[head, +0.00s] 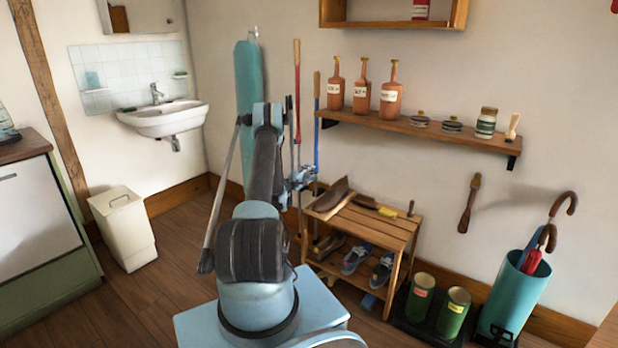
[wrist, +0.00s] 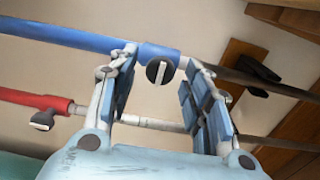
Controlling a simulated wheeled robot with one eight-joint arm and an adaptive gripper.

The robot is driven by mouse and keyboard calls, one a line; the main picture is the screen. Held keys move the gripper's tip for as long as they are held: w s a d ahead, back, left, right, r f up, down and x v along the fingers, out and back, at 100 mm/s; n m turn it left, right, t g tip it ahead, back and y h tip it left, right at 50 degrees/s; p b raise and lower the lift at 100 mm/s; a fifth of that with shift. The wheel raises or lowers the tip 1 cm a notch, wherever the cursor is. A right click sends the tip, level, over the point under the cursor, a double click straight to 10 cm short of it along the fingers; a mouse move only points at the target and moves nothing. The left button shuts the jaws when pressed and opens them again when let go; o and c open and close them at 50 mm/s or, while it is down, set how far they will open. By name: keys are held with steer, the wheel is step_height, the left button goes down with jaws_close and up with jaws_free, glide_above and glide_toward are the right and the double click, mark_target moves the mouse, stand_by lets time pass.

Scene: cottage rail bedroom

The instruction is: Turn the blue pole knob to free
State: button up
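The blue pole (head: 317,130) stands upright against the wall in the head view, beside a red pole (head: 297,90). In the wrist view the blue pole (wrist: 75,35) crosses the top, with a thicker blue collar. Its dark round knob (wrist: 160,72) has a light bar across its face, tilted slightly from the pole's crosswise direction. My gripper (wrist: 160,62) is open, with one finger on each side of the knob and a gap to both. In the head view my gripper (head: 301,180) is at the poles, small and partly hidden.
The red pole (wrist: 20,97) with its own knob (wrist: 43,120) runs beside the blue one. A wooden shoe rack (head: 385,225) stands close on the right, under a wall shelf (head: 430,130) with bottles. An ironing board (head: 249,80) leans at the left.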

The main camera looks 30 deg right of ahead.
steer(key=v, duration=0.7)
steer(key=shift+a, duration=0.2)
steer(key=shift+s, duration=0.1)
stand_by(0.4)
